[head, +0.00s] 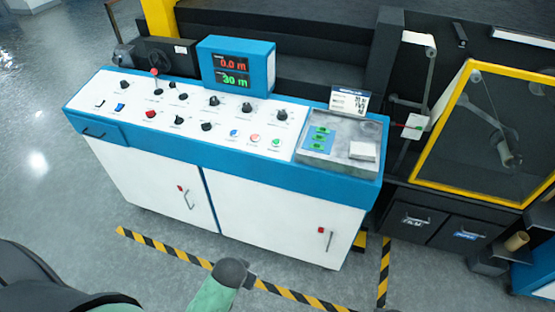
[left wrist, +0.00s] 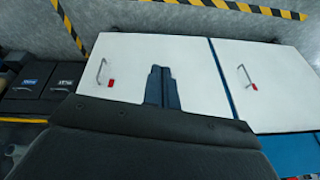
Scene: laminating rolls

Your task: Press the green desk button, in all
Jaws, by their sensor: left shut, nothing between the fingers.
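The green desk button (head: 276,142) is a small round cap on the white sloped top of the control desk (head: 110,93). It sits at the right end of a short row, beside a pink-red button (head: 255,138) and a blue button (head: 234,132). Nothing covers it in the head view. My left gripper shows in the left wrist view (left wrist: 162,88), with its dark fingers together and empty. They are in front of the desk's white cabinet doors (left wrist: 205,70). The green button is not visible in that view. My right gripper is not seen.
Several black knobs and a red mushroom button (head: 151,114) share the panel. A blue display box (head: 237,66), reading 0.0 m and 30 m, stands behind them. A metal tray (head: 338,161) lies at right. Yellow-black floor tape (head: 165,244) runs before the desk. A yellow-framed machine (head: 435,130) stands right.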

